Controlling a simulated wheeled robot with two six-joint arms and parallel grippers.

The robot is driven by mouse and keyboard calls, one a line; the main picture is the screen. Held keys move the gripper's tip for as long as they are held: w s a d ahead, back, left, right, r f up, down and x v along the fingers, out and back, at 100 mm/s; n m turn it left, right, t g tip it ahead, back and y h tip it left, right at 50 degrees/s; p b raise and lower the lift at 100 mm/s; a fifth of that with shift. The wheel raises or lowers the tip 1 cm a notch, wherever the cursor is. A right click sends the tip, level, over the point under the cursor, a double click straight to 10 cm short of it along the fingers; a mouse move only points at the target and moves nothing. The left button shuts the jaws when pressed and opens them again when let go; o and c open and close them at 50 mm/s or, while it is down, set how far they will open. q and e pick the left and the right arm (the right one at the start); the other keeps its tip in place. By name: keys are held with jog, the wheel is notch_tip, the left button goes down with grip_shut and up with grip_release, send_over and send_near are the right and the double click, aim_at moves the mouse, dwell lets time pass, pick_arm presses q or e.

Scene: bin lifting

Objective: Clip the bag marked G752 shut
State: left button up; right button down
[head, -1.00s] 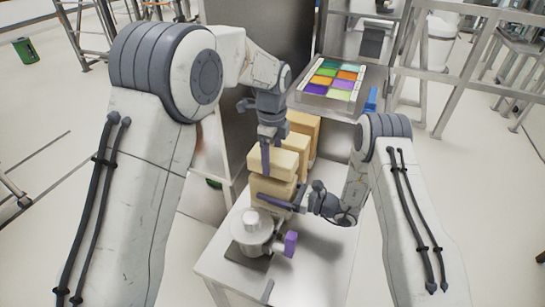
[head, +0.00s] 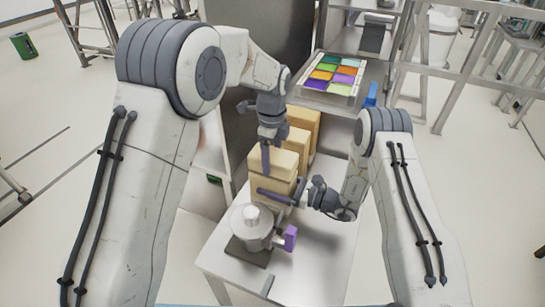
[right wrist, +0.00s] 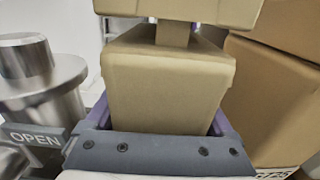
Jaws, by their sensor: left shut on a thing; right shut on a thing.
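A tan bag (head: 272,185) stands on the steel table, close behind the metal device. In the right wrist view its body (right wrist: 165,85) lies between the purple fingers of my right gripper (right wrist: 165,128). A narrow neck (right wrist: 173,33) joins it to a wider tan upper part (right wrist: 180,9). My left gripper (head: 265,158) is shut at the bag's upper part from above. My right gripper (head: 272,196) is shut on the bag's lower body from the right. No clip is clearly visible, and I cannot read a mark on the held bag.
More tan bags (head: 304,122) stand behind it; one beside it (right wrist: 280,95) has a cut-off label. A steel device (head: 250,228) with a purple knob (head: 290,238) stands in front, near an OPEN sign (right wrist: 38,138). A tray of coloured squares (head: 333,75) is behind. The table's right front is clear.

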pick_arm(q)
jog(key=shift+f, duration=0.65)
jog(key=o, duration=1.2)
jog(key=shift+r, duration=0.1)
notch_tip(320, 180, up, 12)
jog(key=shift+f, duration=0.1)
